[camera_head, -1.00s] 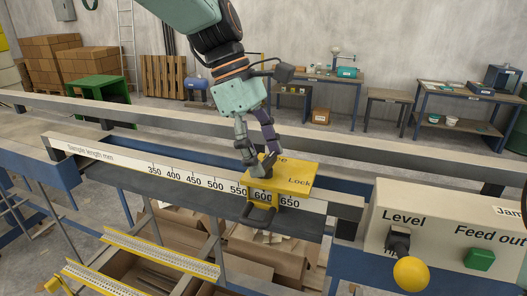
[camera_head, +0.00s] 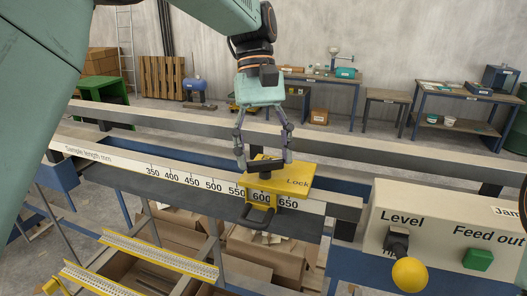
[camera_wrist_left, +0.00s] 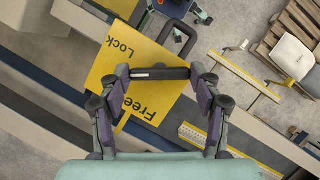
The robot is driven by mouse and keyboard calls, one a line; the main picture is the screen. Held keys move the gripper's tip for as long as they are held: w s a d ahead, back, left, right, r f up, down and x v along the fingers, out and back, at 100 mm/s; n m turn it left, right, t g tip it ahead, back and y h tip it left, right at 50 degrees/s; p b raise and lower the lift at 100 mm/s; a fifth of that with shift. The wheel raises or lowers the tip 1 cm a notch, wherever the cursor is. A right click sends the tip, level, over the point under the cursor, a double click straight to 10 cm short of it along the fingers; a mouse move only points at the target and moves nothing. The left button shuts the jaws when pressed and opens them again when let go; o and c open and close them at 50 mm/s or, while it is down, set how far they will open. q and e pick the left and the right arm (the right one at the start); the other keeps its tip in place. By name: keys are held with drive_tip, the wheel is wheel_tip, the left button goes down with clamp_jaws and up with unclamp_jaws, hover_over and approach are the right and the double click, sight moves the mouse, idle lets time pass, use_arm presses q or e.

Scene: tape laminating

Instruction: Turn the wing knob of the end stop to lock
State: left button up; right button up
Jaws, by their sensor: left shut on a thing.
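The yellow end stop (camera_head: 277,184) sits on the measuring rail by the 600 mark, with a black loop handle (camera_head: 260,217) at its front. Its top plate carries the words "Free" and "Lock"; both read clearly in the left wrist view on the yellow plate (camera_wrist_left: 108,70). The black wing knob (camera_head: 265,168) stands on this plate as a bar; it also shows in the left wrist view (camera_wrist_left: 160,73). My left gripper (camera_head: 264,162) comes from above, its two fingers at opposite ends of the bar, shut on it. My right gripper is out of view.
The white scale (camera_head: 184,178) runs left along the rail. A grey rear beam (camera_head: 330,151) runs behind the stop. A control box (camera_head: 445,215) with a yellow knob (camera_head: 410,274) and a green button (camera_head: 479,259) stands at right. Cardboard boxes (camera_head: 265,262) lie below.

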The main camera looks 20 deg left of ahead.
use_arm(q)
drive_tip(key=m+y, duration=0.1)
drive_tip(key=m, duration=0.2)
drive_tip(key=m+y, duration=0.1)
drive_tip(key=m, duration=0.2)
drive_tip(key=shift+d+g, duration=0.15)
drive_tip(key=shift+g, duration=0.15)
drive_tip(key=shift+m+y, duration=0.3)
drive_tip(key=shift+m, duration=0.1)
drive_tip(key=o, duration=1.2)
drive_tip(key=shift+c, duration=0.2)
drive_tip(key=v, duration=0.7)
drive_tip(key=shift+r, duration=0.25)
drive_tip(key=shift+w, duration=0.1)
